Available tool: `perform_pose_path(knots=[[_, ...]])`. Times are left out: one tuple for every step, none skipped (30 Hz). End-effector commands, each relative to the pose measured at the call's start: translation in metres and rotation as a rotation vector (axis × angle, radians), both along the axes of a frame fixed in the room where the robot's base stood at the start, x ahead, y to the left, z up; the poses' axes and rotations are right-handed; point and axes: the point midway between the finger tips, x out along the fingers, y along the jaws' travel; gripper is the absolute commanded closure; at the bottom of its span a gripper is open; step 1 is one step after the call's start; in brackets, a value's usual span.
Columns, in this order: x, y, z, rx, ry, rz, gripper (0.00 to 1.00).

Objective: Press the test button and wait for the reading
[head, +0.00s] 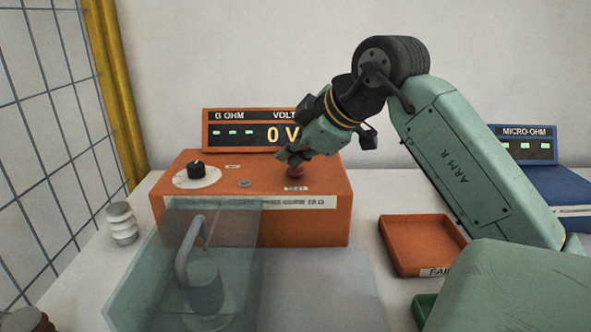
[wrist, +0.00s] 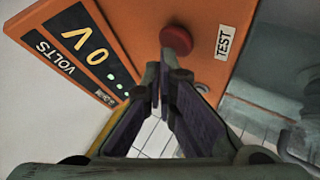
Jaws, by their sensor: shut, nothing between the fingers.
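The orange tester box (head: 255,210) stands on the white table, with a red test button (head: 297,172) on its top. In the wrist view the red button (wrist: 176,40) sits beside a white "TEST" label (wrist: 226,43). My gripper (head: 285,158) is shut and empty, its fingertips just above and left of the button. In the wrist view the fingertips (wrist: 167,66) appear right by the button; I cannot tell whether they touch it. The tester's display (head: 250,130) shows green dashes under "G OHM" and "0 V" under "VOLTS".
A black knob (head: 196,168) is on the box's left. A clear cover (head: 160,270) with a grey handle stands in front. An orange tray (head: 420,245) lies to the right, near a blue micro-ohm meter (head: 530,147). A wire fence (head: 50,130) borders the left.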

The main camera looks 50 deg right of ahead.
Motion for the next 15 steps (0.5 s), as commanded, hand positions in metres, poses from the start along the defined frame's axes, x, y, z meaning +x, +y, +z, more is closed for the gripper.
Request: perform_pose_path(knots=[[0.0, 0.0, -0.0012, 0.0, 0.0, 0.0, 1.0], [0.0, 0.0, -0.0016, 0.0, 0.0, 0.0, 1.0], [0.0, -0.0001, -0.002, 0.0, 0.0, 0.0, 1.0], [0.0, 0.0, -0.0024, 0.0, 0.0, 0.0, 1.0], [0.0, 0.0, -0.0027, 0.0, 0.0, 0.0, 1.0], [0.0, 0.0, -0.0033, 0.0, 0.0, 0.0, 1.0], [0.0, 0.0, -0.0036, 0.0, 0.0, 0.0, 1.0], [0.0, 0.0, -0.0039, 0.0, 0.0, 0.0, 1.0], [0.0001, 0.0, -0.0044, 0.0, 0.0, 0.0, 1.0], [0.0, 0.0, -0.0047, 0.0, 0.0, 0.0, 1.0], [0.0, 0.0, -0.0051, 0.0, 0.0, 0.0, 1.0], [0.0, -0.0001, -0.0056, 0.0, 0.0, 0.0, 1.0], [-0.0001, -0.0001, -0.006, 0.0, 0.0, 0.0, 1.0], [0.0, 0.0, -0.0063, 0.0, 0.0, 0.0, 1.0], [0.0, -0.0001, -0.0068, 0.0, 0.0, 0.0, 1.0]])
